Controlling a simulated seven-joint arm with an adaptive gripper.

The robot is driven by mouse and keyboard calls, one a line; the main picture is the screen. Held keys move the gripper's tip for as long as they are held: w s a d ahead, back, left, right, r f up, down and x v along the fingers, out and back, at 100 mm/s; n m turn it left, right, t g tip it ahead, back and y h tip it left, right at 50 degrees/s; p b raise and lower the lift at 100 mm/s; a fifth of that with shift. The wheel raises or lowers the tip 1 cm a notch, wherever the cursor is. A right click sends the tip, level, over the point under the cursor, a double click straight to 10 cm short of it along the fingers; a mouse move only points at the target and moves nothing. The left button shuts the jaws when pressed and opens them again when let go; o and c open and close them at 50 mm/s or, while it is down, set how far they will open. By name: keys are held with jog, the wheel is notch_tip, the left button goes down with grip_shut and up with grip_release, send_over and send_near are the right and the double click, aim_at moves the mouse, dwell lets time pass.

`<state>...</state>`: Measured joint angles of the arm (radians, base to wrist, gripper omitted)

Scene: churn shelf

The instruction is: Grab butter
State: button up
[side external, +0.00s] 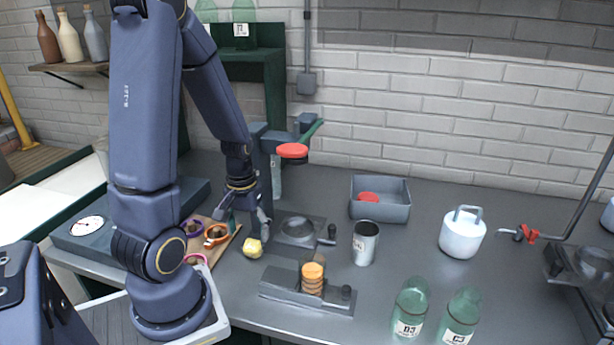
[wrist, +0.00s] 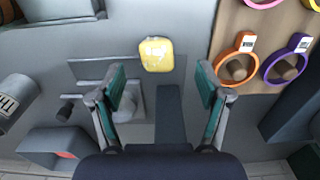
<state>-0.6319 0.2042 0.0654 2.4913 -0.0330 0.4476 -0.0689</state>
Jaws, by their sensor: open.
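The butter looks like a small pale yellow block (side external: 253,248) on the grey counter, right of a wooden board. In the wrist view the yellow block (wrist: 157,54) has a light marking on its top and lies just beyond the fingertips, roughly centred between them. My gripper (side external: 248,222) is above and slightly behind the block in the side view, pointing down. In the wrist view my gripper (wrist: 161,78) has its two green-padded fingers spread wide, with nothing held between them. The block and the fingers look apart.
The wooden board (side external: 227,240) carries orange and purple rings. A grey fixture with stacked orange discs (side external: 312,278) stands in front, right of the block. A metal cup (side external: 365,243), grey bin (side external: 380,208), white kettle-like pot (side external: 462,234) and green bottles (side external: 410,308) stand farther right.

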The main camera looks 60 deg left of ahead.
aim_at(251, 246)
jog(key=f, duration=0.5)
jog(key=shift+d+f, duration=0.3)
jog(key=shift+c, duration=0.2)
jog(key=c, duration=1.2)
